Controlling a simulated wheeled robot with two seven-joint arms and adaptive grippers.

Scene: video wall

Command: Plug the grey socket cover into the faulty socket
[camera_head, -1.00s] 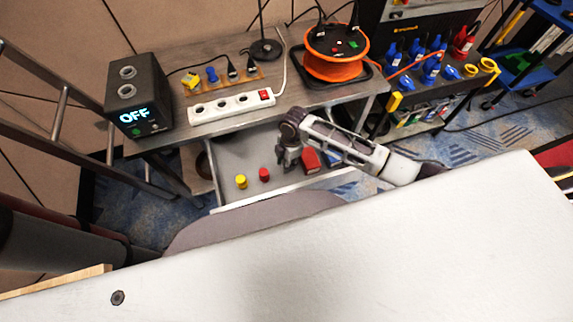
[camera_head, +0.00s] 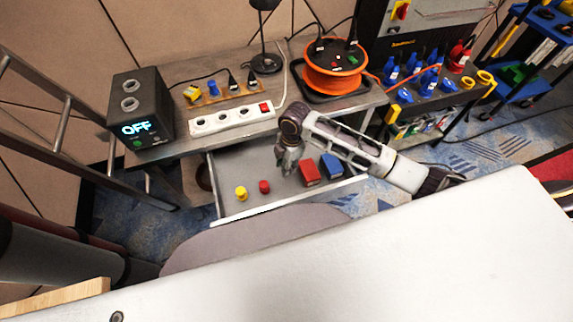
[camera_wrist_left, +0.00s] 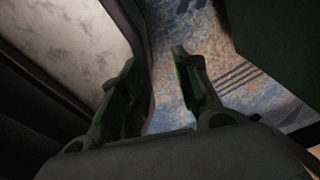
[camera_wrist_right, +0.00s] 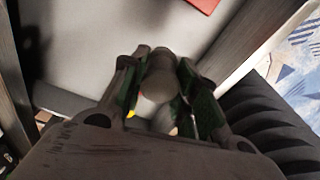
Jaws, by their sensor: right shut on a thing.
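My right gripper (camera_head: 287,166) hangs over the open drawer (camera_head: 231,176). In the right wrist view the right gripper (camera_wrist_right: 160,72) is shut on a grey rounded piece, the grey socket cover (camera_wrist_right: 158,80), held between its fingertips. The cover is too small to make out in the head view. A white power strip (camera_head: 221,124) with several round sockets and a red switch (camera_head: 266,107) lies on the desk above the drawer. I cannot tell which socket is faulty. My left gripper (camera_wrist_left: 150,75) is open and empty over the floor, outside the head view.
A yellow cover (camera_head: 241,193), a red cover (camera_head: 264,186), a red box (camera_head: 309,173) and a blue box (camera_head: 331,166) lie in the drawer. A black box reading OFF (camera_head: 140,105), a plug board (camera_head: 235,93) and an orange cable reel (camera_head: 334,75) stand on the desk.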

